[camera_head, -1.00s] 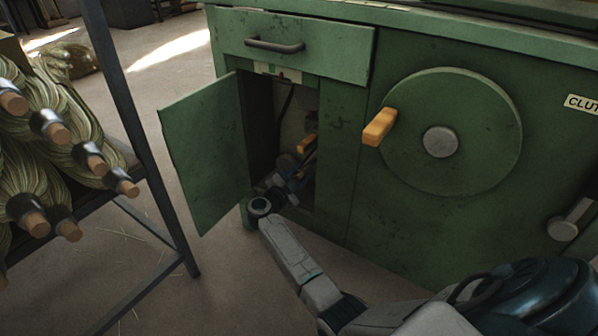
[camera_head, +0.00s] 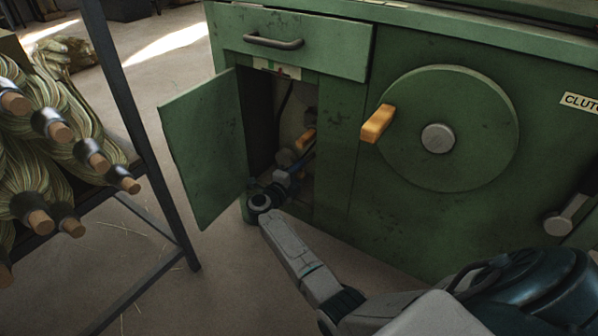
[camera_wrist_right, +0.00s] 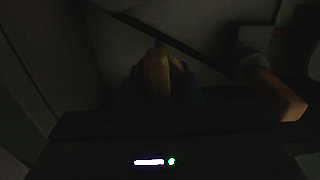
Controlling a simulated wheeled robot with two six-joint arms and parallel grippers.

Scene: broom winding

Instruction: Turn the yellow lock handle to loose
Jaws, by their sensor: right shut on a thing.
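My right gripper (camera_head: 300,164) reaches into the open cabinet, and its body partly hides what is in front of it. In the right wrist view it is shut on a dull yellow handle (camera_wrist_right: 157,75), which stands upright between the dark fingers. A second yellow-orange handle (camera_wrist_right: 284,100) on a pale shaft shows to the right, apart from the fingers. In the head view one yellow handle (camera_head: 306,137) shows inside the cabinet just above the gripper; I cannot tell which of the two it is. The wrist view is very dark. My left gripper is not in view.
The green cabinet door (camera_head: 205,150) hangs open left of my arm, with a drawer (camera_head: 300,45) above the opening. A green wheel (camera_head: 455,100) with a yellow grip (camera_head: 377,123) is to the right. A rack of brooms (camera_head: 60,140) stands at left.

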